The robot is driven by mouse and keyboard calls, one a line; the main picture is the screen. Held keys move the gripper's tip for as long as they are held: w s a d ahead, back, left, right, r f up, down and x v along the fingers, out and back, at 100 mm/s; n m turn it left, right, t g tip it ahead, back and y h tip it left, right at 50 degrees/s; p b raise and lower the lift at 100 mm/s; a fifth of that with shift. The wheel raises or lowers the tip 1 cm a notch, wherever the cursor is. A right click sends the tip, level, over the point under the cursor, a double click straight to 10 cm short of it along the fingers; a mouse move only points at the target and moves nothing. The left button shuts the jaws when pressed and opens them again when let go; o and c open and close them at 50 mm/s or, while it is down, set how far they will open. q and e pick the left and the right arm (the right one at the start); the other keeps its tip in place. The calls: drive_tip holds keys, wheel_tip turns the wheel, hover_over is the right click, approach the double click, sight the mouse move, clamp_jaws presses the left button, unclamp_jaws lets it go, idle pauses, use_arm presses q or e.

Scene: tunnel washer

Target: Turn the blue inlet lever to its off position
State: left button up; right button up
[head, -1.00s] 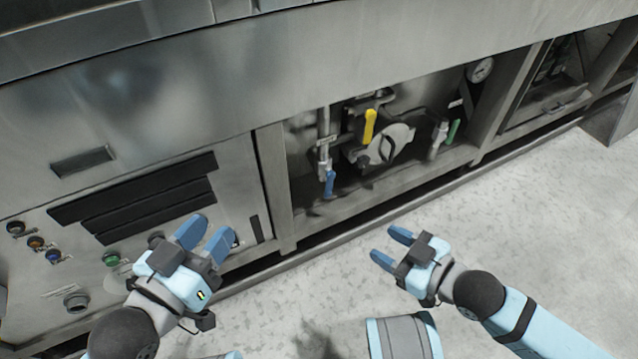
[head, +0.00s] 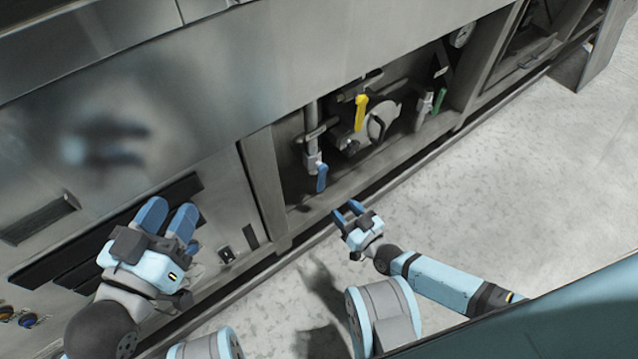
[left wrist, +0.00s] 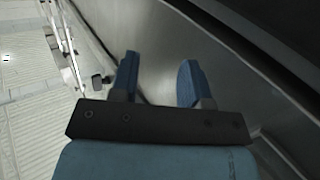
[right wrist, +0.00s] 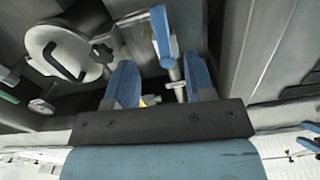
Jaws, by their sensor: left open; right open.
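The blue inlet lever (head: 321,178) hangs down from a vertical pipe at the left of the open bay in the machine front. It also shows in the right wrist view (right wrist: 162,36), beyond the fingers and seen near the gap between them. My right gripper (head: 346,210) is open and empty, below and a little right of the lever in the head view, apart from it. My left gripper (head: 168,217) is open and empty in front of the steel panel, well left of the lever; the left wrist view shows only steel and floor past its fingers (left wrist: 158,75).
A yellow lever (head: 361,111) and a round hatch (head: 383,121) sit right of the blue lever. A green lever (head: 440,99) is further right. A steel post (head: 265,190) bounds the bay at left. The floor (head: 480,190) in front is clear.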

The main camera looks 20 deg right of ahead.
sight(322, 186)
drive_tip(key=b+x, duration=0.3)
drive_tip(key=x, duration=0.6)
drive_tip(key=shift+w+a+f, duration=0.1)
drive_tip(key=shift+w+f, duration=0.05)
drive_tip(key=shift+w, duration=0.15)
use_arm(q)
drive_tip(key=shift+w+a+r+m+t+h, duration=0.25)
drive_tip(key=shift+w+a+r+m+t, duration=0.1)
drive_tip(key=shift+w+m, duration=0.35)
drive_tip(key=shift+w+a+r+m+t+h, duration=0.25)
drive_tip(key=shift+w+a+m+t, duration=0.15)
drive_tip(key=shift+m, duration=0.5)
use_arm(e)
drive_tip(key=shift+w+a, duration=0.2)
drive_tip(key=shift+w, duration=0.25)
use_arm(q)
drive_tip(key=shift+d+f, duration=0.1)
use_arm(e)
clamp_jaws()
